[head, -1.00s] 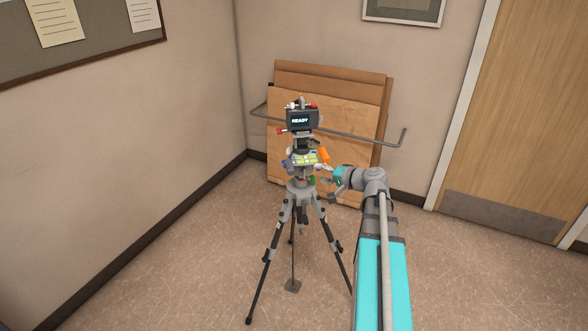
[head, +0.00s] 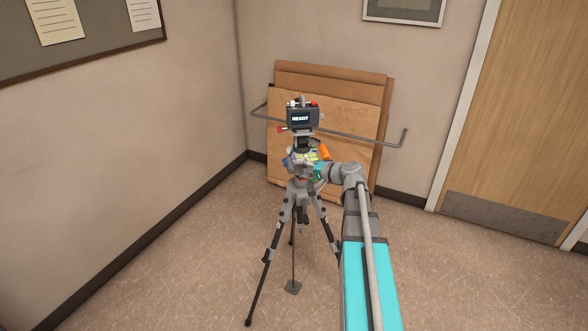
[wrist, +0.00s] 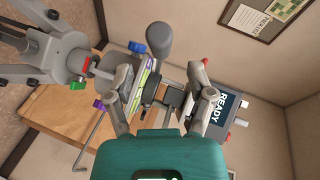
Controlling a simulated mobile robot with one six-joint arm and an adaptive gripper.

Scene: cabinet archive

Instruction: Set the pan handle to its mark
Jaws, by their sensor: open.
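A tripod head (head: 302,165) stands on a grey tripod and carries a dark unit whose screen (head: 300,118) reads READY. An orange grip (head: 324,152), which looks like the pan handle, sticks out at the head's right. A yellow-green panel (head: 306,157) is on the head; it shows in the wrist view as a strip (wrist: 141,88). Which line is the mark is too small to tell. My gripper (wrist: 155,82) is open, its fingers either side of the head's middle. A grey cylinder (wrist: 159,42) stands beyond the fingertips. I cannot tell whether anything is touched.
The tripod legs (head: 269,250) spread over the floor below my arm. Brown boards (head: 345,115) lean on the wall behind, with a bent grey bar (head: 365,139) in front. Coloured knobs, one blue (wrist: 137,47), one purple (wrist: 98,104), surround the head. Floor is free at left.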

